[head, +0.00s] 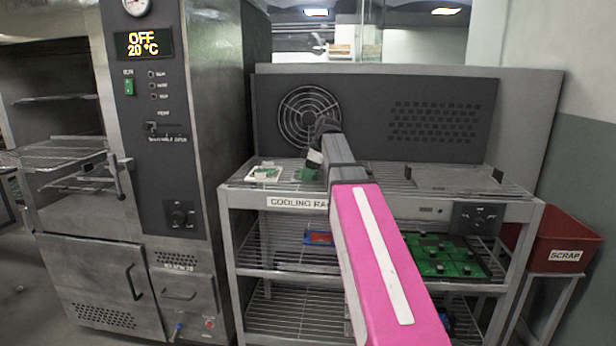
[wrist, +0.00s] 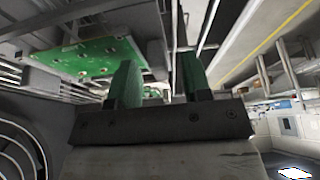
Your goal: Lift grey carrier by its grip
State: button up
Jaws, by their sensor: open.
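In the wrist view my gripper (wrist: 157,62) is open, with its two green fingers apart and nothing clearly between them. A grey piece with a green board (wrist: 85,60) lies at the upper left, close to the left finger; I cannot tell if they touch. In the head view my gripper (head: 308,172) is over the left part of the rack's top shelf, partly hidden by my arm. A pale grey carrier (head: 250,176) with a green board sits on that shelf just left of it. I cannot make out its grip.
The cooling rack (head: 232,200) has lower wire shelves holding green boards (head: 445,255) and a red-blue item (head: 318,238). A grey plate (head: 445,178) lies at the top right. An oven (head: 180,120) stands left, a red scrap bin (head: 560,240) right. A fan panel (head: 375,120) closes the back.

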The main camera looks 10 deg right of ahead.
jog(key=c, duration=0.8)
jog(key=shift+r, duration=0.1)
